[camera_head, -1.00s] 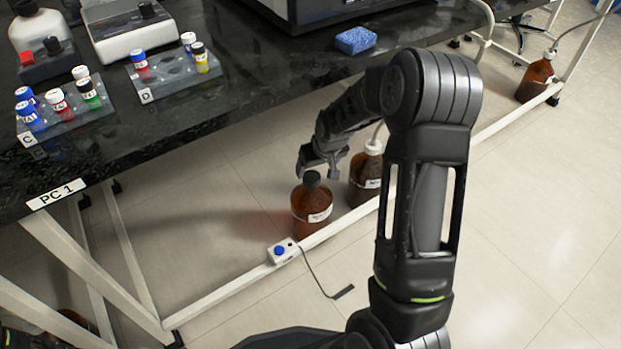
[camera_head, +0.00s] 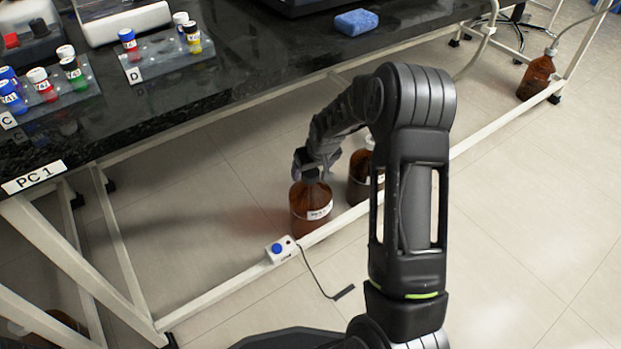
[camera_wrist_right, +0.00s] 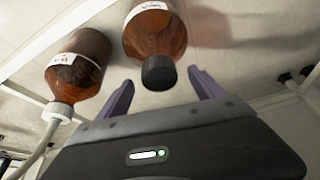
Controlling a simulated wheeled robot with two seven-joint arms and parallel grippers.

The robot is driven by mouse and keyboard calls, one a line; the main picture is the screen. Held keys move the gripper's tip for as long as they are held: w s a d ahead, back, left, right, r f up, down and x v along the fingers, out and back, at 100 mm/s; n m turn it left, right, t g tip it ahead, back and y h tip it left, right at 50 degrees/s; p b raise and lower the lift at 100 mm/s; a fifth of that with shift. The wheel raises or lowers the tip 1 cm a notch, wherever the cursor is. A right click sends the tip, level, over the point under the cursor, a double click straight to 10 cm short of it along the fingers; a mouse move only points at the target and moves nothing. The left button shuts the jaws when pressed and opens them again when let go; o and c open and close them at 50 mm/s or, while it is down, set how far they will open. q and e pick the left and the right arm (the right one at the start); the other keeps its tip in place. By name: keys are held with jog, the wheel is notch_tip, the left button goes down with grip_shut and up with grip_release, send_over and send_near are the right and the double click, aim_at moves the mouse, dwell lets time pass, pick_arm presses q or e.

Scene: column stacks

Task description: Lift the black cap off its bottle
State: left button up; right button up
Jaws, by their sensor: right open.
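The brown bottle (camera_head: 310,203) with a white label stands upright on the floor beside the table's lower rail. Its black cap (camera_wrist_right: 159,72) shows in the right wrist view, between the two fingers of my right gripper (camera_wrist_right: 161,80). The fingers are open, with a visible gap on each side of the cap. In the head view my right gripper (camera_head: 311,172) is at the bottle's top and mostly hides the cap. My left gripper is not in view.
A second brown bottle (camera_head: 360,180) with a white cap and tube stands close by at right; it also shows in the wrist view (camera_wrist_right: 77,66). A white switch box (camera_head: 282,249) sits on the rail (camera_head: 225,283). The dark tabletop (camera_head: 240,75) overhangs behind.

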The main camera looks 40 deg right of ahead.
aim_at(311, 173)
jog(key=shift+w+f, duration=0.1)
jog(key=shift+f, duration=0.1)
dwell(0.5)
jog(key=c, duration=1.4)
jog(key=shift+r+p, duration=0.45)
jog(key=shift+r, duration=0.05)
notch_tip(311, 173, up, 3)
jog(key=shift+p, duration=1.05)
jog(key=s+a+p, duration=0.1)
jog(key=s, duration=0.5)
jog(key=s+a+p, duration=0.1)
jog(key=s+p, duration=0.1)
jog(key=s, duration=0.3)
jog(key=s+a+p, duration=0.2)
jog(key=s, duration=0.4)
jog(key=shift+s+f, duration=0.25)
jog(key=shift+s, duration=0.05)
